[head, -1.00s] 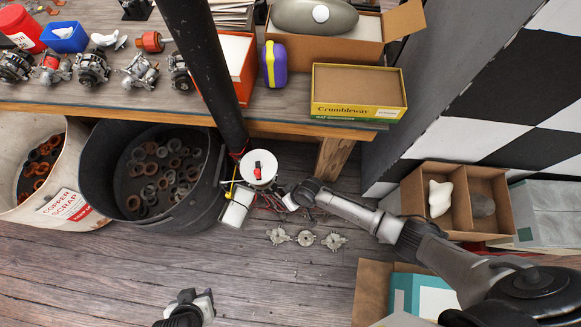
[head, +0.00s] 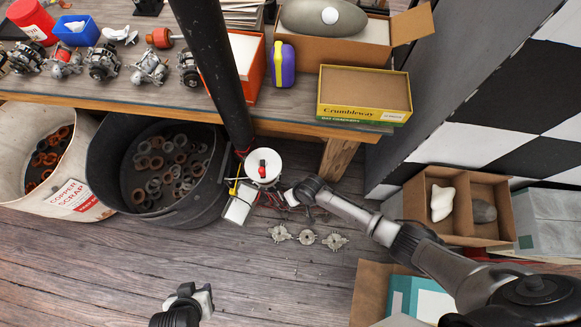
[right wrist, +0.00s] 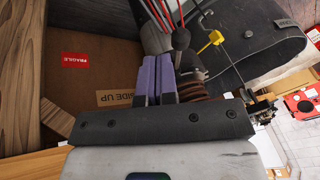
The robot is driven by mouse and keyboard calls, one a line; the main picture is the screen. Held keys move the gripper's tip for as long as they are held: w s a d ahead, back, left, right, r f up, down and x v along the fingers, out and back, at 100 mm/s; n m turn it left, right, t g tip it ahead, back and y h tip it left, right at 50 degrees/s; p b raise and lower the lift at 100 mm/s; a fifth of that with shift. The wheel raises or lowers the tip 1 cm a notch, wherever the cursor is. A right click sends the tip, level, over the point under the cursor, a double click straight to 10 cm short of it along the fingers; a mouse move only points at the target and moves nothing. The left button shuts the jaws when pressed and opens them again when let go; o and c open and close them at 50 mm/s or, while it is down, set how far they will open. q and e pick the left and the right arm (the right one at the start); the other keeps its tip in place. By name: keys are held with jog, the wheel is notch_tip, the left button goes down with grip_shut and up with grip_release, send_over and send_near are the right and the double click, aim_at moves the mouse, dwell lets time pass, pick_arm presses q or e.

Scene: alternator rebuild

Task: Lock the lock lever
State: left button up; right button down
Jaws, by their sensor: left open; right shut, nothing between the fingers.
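A round white-topped device with a red lever (head: 263,167) stands on the floor against the black post. A small yellow part (head: 234,187) sticks out at its left, above a white box (head: 238,204). I cannot tell for sure which part is the lock lever. My left gripper (head: 201,293) is open and empty over the floor.
A dark bucket of rings (head: 160,215) stands close left of the device, a white scrap bucket (head: 80,195) farther left. The workbench edge (head: 285,128) overhangs behind. Several metal parts (head: 306,237) lie on the floor. An open box (head: 455,175) stands at right.

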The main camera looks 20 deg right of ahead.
jog(key=w+d+p+v, duration=0.1)
jog(key=p+v, duration=0.5)
jog(key=v, duration=0.7)
jog(key=shift+d, duration=0.35)
dwell(0.4)
